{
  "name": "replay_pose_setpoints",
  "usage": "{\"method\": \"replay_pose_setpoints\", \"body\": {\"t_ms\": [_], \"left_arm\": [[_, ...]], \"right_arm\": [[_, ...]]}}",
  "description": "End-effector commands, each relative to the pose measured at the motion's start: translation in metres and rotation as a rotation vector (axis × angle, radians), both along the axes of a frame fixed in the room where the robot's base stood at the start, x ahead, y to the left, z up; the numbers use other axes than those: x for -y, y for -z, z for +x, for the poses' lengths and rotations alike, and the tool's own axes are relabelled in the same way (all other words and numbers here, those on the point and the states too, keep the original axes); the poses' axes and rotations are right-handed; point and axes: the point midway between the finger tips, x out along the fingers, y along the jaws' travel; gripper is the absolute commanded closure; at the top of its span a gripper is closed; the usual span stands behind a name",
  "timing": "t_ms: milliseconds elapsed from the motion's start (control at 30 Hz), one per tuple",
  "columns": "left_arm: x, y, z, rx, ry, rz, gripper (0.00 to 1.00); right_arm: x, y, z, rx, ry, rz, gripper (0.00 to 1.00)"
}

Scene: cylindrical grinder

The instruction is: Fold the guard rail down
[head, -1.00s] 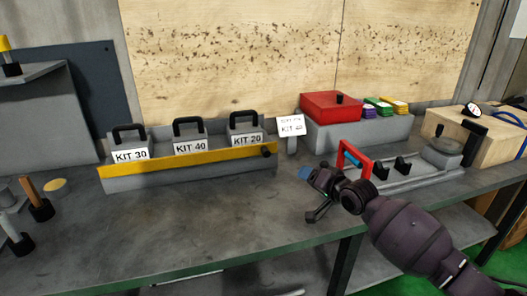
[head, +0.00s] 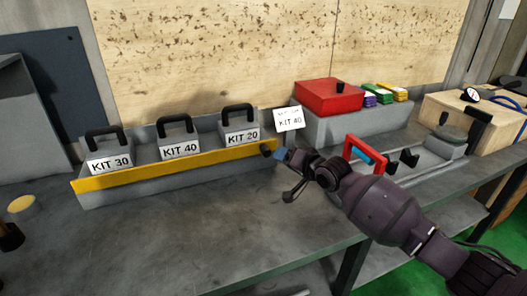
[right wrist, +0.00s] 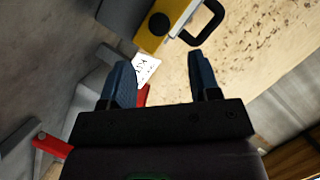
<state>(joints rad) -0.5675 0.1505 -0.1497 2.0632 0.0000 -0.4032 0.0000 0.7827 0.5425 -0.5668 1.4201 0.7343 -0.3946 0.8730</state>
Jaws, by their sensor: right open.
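The yellow guard rail (head: 180,166) runs upright along the front of the grey kit rack (head: 88,195), with a black knob (head: 267,149) at its right end. Three kit boxes stand behind it: KIT 30 (head: 109,166), KIT 40 (head: 179,151) and KIT 20 (head: 242,137). My right gripper (head: 281,154) is just right of the knob, its blue fingertips close to it. In the right wrist view the open, empty fingers (right wrist: 160,62) point toward the knob (right wrist: 159,23) on the rail's yellow end (right wrist: 152,42). Contact is not visible. My left gripper is out of view.
A white KIT 40 sign (head: 290,119) stands right of the rack. Behind my right arm are a red box (head: 328,97) and a fixture with a red handle (head: 365,150). The grey tabletop (head: 190,235) before the rack is clear.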

Motion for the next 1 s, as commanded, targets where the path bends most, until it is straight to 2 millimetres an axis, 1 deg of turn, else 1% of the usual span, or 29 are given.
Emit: {"method": "replay_pose_setpoints", "body": {"t_ms": [100, 267, 400, 500, 600, 800, 1000], "left_arm": [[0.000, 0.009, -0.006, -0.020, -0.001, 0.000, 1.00], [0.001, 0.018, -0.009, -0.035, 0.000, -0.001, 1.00], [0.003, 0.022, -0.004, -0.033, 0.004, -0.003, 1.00], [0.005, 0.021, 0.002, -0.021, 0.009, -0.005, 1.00], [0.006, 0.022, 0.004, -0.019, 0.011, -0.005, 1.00], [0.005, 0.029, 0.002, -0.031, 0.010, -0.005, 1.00], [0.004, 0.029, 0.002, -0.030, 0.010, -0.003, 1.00]], "right_arm": [[-0.008, 0.007, 0.011, -0.004, -0.001, 0.000, 0.44], [-0.021, 0.016, 0.030, -0.005, -0.001, 0.000, 0.44], [-0.032, 0.023, 0.046, -0.006, -0.001, -0.001, 0.44], [-0.040, 0.026, 0.057, -0.005, -0.001, 0.000, 0.44], [-0.046, 0.028, 0.067, -0.005, -0.001, 0.000, 0.44], [-0.054, 0.030, 0.078, -0.004, -0.001, 0.000, 0.44], [-0.056, 0.028, 0.081, -0.001, -0.001, 0.000, 0.44]]}}
